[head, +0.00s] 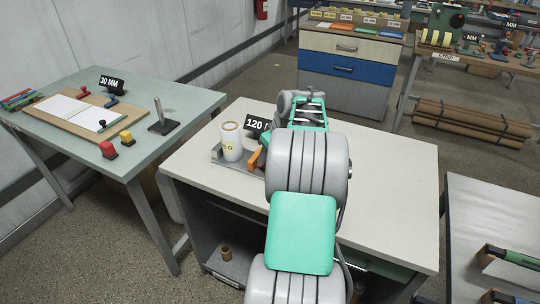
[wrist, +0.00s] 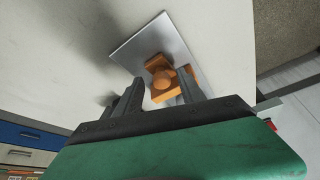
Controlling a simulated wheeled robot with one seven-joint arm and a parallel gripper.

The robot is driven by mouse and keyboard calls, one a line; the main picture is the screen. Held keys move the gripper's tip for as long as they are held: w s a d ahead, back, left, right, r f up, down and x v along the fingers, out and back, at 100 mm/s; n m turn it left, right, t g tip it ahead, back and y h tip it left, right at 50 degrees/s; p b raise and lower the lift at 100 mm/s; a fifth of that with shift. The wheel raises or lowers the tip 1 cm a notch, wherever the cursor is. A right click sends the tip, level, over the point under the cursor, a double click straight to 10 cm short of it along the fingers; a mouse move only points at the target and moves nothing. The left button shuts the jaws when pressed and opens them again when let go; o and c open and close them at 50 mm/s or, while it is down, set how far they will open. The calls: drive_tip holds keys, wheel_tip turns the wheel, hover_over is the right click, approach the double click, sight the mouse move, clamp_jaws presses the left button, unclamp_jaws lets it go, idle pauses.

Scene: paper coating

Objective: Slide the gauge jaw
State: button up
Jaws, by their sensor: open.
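The gauge's orange jaw (head: 256,158) shows in the head view just left of my arm, partly hidden by it. It stands on a grey metal plate (head: 220,158) on the pale workbench. In the wrist view the orange jaw (wrist: 158,64), with a round knob on it, sits on the grey plate (wrist: 150,37). My gripper (wrist: 160,77) is open, with one dark finger on each side of the orange part. I cannot tell whether the fingers touch it. In the head view my arm hides the fingers.
A white roll (head: 231,143) stands upright on the plate beside the orange jaw. The bench top (head: 390,185) is clear on the right. A green table (head: 170,100) with a board and blocks stands left.

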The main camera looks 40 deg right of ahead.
drive_tip(key=v, duration=0.7)
drive_tip(key=shift+s+r, duration=0.25)
drive_tip(key=shift+r, duration=0.1)
drive_tip(key=w+a+r+p, duration=0.1)
drive_tip(key=w+a+r, duration=0.1)
drive_tip(key=a, duration=2.1)
drive_tip(key=s+a+f, duration=0.2)
drive_tip(key=s+a, duration=0.4)
drive_tip(key=a, duration=0.1)
drive_tip(key=s+a+f+g, duration=0.1)
drive_tip(key=s+a+f, duration=0.1)
drive_tip(key=s+a, duration=0.4)
drive_tip(key=shift+a+f+n+p, duration=0.35)
drive_tip(key=shift+a+f+n, duration=0.05)
drive_tip(key=shift+a, duration=0.4)
